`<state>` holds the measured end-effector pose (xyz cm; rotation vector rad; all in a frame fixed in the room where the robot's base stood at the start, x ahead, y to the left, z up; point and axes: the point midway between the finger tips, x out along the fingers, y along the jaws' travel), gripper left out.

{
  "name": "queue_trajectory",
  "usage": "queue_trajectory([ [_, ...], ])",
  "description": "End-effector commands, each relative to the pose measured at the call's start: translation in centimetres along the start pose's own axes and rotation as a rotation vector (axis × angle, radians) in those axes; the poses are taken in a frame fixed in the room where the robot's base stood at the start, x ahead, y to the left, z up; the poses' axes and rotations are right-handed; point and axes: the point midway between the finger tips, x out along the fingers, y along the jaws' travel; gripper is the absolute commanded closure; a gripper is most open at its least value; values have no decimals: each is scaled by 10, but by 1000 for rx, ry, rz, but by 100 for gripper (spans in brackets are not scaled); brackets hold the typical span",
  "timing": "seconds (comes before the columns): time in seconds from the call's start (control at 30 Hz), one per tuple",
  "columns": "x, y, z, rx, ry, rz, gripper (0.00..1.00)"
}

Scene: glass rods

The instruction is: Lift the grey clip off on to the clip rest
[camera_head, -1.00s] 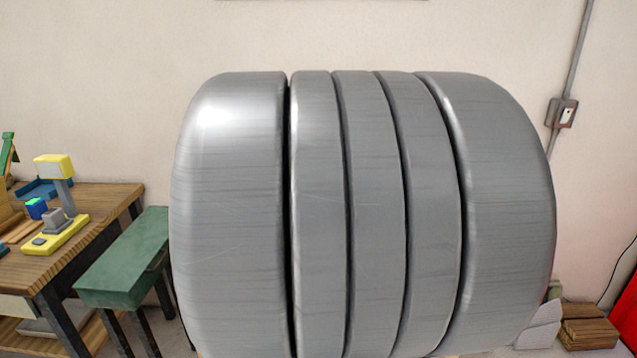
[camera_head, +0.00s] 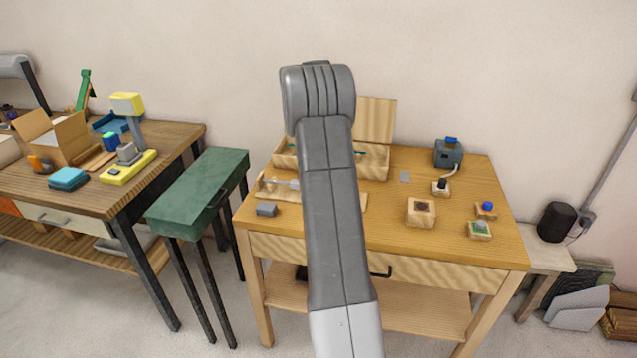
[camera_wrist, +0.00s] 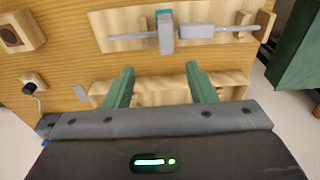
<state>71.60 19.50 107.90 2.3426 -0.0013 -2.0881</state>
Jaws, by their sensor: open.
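The grey clip (camera_wrist: 166,33) stands across a thin rod (camera_wrist: 128,37) in the wrist view, with a teal patch at its top edge. A wider grey block (camera_wrist: 195,32) sits on the rod just right of it. A wooden holder (camera_wrist: 100,18) carries the rod; its left end also shows in the head view (camera_head: 262,187). My gripper (camera_wrist: 158,67) is open and empty, its green fingers apart, over an open wooden box (camera_wrist: 235,93) and short of the clip in the picture. My arm hides the clip and gripper in the head view. I cannot tell which piece is the clip rest.
The table's right front is partly clear.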

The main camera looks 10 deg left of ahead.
Motion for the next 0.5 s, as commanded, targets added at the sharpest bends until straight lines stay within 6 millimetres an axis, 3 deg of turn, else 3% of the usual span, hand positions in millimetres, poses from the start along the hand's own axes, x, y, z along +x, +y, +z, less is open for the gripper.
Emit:
queue_trajectory([
  [0.17,11,-8,-7,3,3,-1,49],
  [0.5,72,-8,-7,2,3,-1,49],
])
